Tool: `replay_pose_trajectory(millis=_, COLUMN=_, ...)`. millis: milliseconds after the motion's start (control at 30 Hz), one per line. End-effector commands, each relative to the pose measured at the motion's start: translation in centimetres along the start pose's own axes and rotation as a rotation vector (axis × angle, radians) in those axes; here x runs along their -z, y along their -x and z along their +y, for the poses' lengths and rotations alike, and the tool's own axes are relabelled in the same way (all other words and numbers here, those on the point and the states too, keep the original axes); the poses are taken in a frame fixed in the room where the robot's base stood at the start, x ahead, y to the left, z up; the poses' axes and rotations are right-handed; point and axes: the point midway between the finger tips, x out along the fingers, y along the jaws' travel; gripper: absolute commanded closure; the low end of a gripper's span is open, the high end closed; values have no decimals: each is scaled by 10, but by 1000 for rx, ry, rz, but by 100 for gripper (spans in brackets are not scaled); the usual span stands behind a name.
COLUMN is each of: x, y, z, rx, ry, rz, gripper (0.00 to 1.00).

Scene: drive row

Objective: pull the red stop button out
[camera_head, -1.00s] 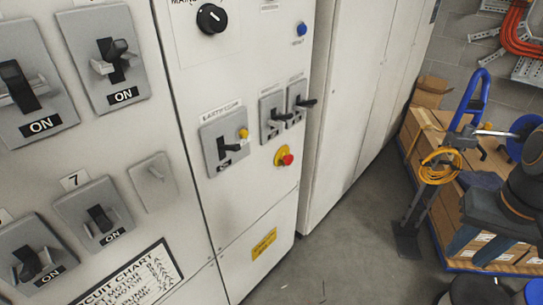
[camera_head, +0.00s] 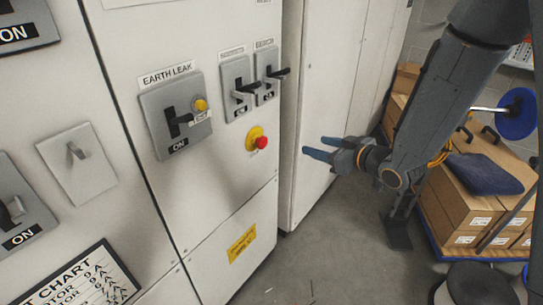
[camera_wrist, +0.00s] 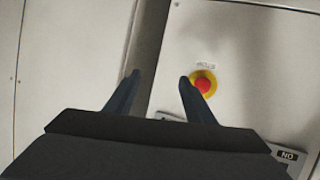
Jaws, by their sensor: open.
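The red stop button (camera_head: 262,142) sits on a yellow round base on the white cabinet panel, below two small switches. It also shows in the wrist view (camera_wrist: 203,85), just right of the right fingertip. My gripper (camera_head: 318,148) is open and empty, to the right of the button in the head view, with its fingers pointing toward the cabinet. In the wrist view my gripper (camera_wrist: 158,78) shows two separated dark fingers, with the gap between panels lying between them. The fingers look apart from the button.
An earth leak switch (camera_head: 176,115) with a yellow knob is left of the button, and two small switches (camera_head: 238,90) are above it. A yellow label (camera_head: 242,245) is below. Cardboard boxes (camera_head: 465,205) stand on a blue-edged pallet at right. Grey floor lies between.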

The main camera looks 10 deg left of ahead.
Motion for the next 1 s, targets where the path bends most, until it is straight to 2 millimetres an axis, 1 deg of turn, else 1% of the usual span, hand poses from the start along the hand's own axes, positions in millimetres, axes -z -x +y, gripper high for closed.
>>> replay_pose_trajectory(millis=33, x=-8, y=-16, z=-16, rx=64, ry=3, rz=66, gripper=50)
replay_pose_trajectory(millis=100, x=-4, y=-25, z=-37, rx=147, ry=3, rz=159, gripper=50)
replay_pose_trajectory(millis=200, x=-2, y=-30, z=-60, rx=237, ry=-7, rz=261, gripper=50)
replay_pose_trajectory(millis=300, x=1, y=-30, z=-73, rx=295, ry=-17, rz=326, gripper=50)
replay_pose_trajectory(millis=467, x=7, y=-35, z=-83, rx=327, ry=-24, rz=361, gripper=50)
replay_pose_trajectory(millis=567, x=12, y=-45, z=-87, rx=329, ry=-23, rz=362, gripper=50)
replay_pose_trajectory(millis=800, x=25, y=-78, z=-98, rx=326, ry=-23, rz=361, gripper=50)
replay_pose_trajectory(millis=1000, x=31, y=-94, z=-103, rx=324, ry=-24, rz=360, gripper=50)
